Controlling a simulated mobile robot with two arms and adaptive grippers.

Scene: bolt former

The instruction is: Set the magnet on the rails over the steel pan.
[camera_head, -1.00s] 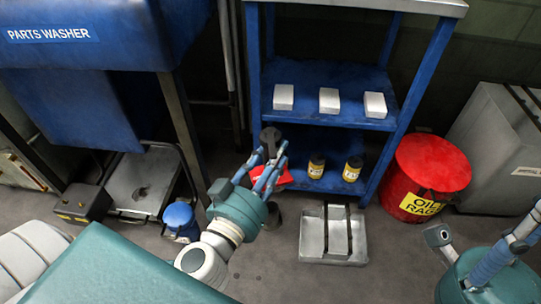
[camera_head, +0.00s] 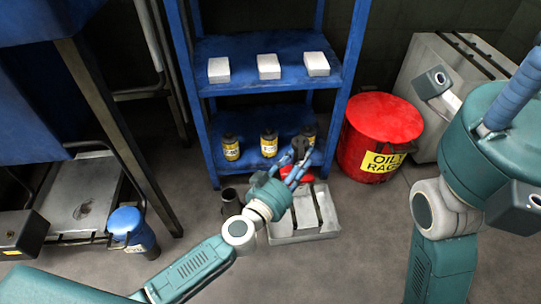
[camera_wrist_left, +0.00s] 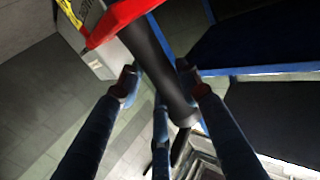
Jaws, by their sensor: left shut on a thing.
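The magnet has a red part (camera_head: 304,178) and a dark bar-like handle (camera_wrist_left: 155,60). My left gripper (camera_head: 297,158) is shut on the handle and holds the magnet in the air, near the far end of the steel pan. In the left wrist view the handle runs between the fingers, with the red part (camera_wrist_left: 118,20) at the top. The steel pan (camera_head: 305,237) is on the floor with long rails (camera_head: 305,210) in it. My forearm and gripper hide part of its far left. My right gripper (camera_head: 515,92) is at the upper right; its fingertips are not clear.
A blue shelf unit (camera_head: 265,87) stands behind the pan, with white blocks (camera_head: 269,66) above and black-yellow cans (camera_head: 269,143) below. A red oily-rags bin (camera_head: 383,125) stands right of the pan. A dark cup (camera_head: 230,203) is left of it. Floor in front is clear.

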